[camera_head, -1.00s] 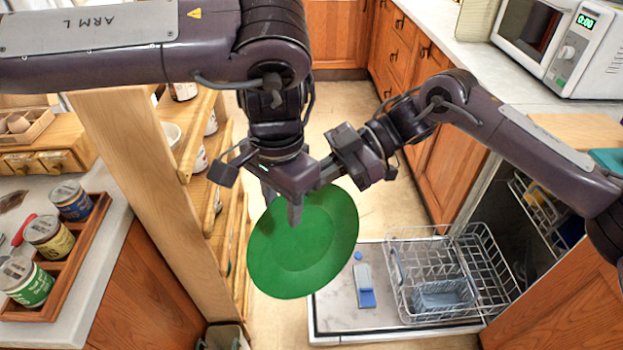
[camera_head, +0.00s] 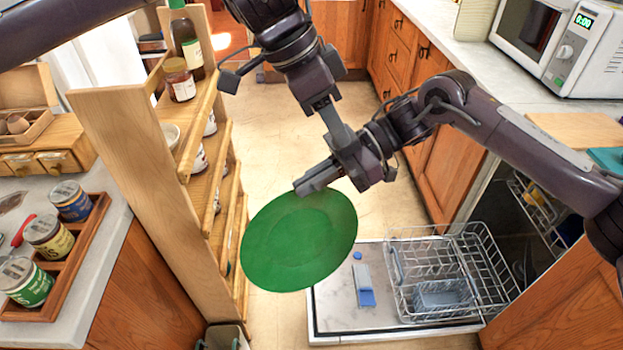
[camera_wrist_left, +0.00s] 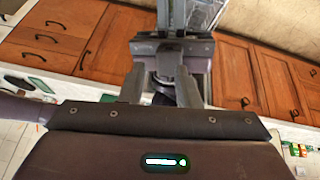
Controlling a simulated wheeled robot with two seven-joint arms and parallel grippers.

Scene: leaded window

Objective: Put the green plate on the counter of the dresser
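The green plate (camera_head: 298,243) hangs tilted in the air in the middle of the head view, with its broad face towards the camera. My right gripper (camera_head: 308,186) is shut on the plate's upper rim; the fingertips partly hide that edge. My left gripper (camera_head: 335,128) is above and behind the plate, apart from it, and overlaps my right wrist in the head view. In the left wrist view its two fingers (camera_wrist_left: 161,88) stand apart with no plate between them, and my right arm shows beyond. I cannot make out the dresser's counter for sure.
A wooden shelf rack (camera_head: 165,190) with jars stands left of the plate. A tray of tins (camera_head: 75,255) sits on the left worktop. The open dishwasher door (camera_head: 335,315) and wire rack (camera_head: 445,275) lie below right. Floor behind is clear.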

